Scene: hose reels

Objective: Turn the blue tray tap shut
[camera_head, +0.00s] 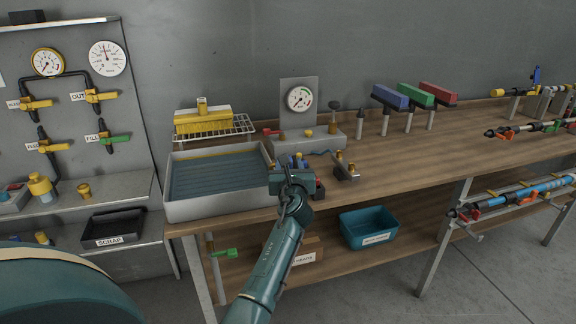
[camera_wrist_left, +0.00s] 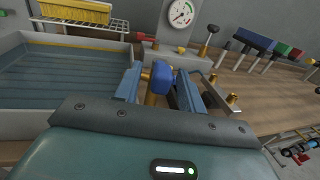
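A blue tap handle (camera_wrist_left: 161,76) on a brass stem stands on the bench, just right of the tray, in the left wrist view. In the head view my wrist and gripper hide most of it. My left gripper (camera_wrist_left: 160,88) is over it, with one finger on each side of the blue handle. The fingers look apart, with the handle between them; contact is not clear. In the head view my left gripper (camera_head: 291,172) is at the tray's right side. The grey tray (camera_head: 217,206) has a blue ribbed floor. My right gripper is in neither view.
A gauge block (camera_head: 312,143) stands behind the gripper, and a brass fitting (camera_head: 346,168) is close on its right. A yellow brush (camera_head: 203,121) lies on a rack behind the tray. A green-handled tap (camera_head: 222,253) is below the tray. The bench top farther right has free room.

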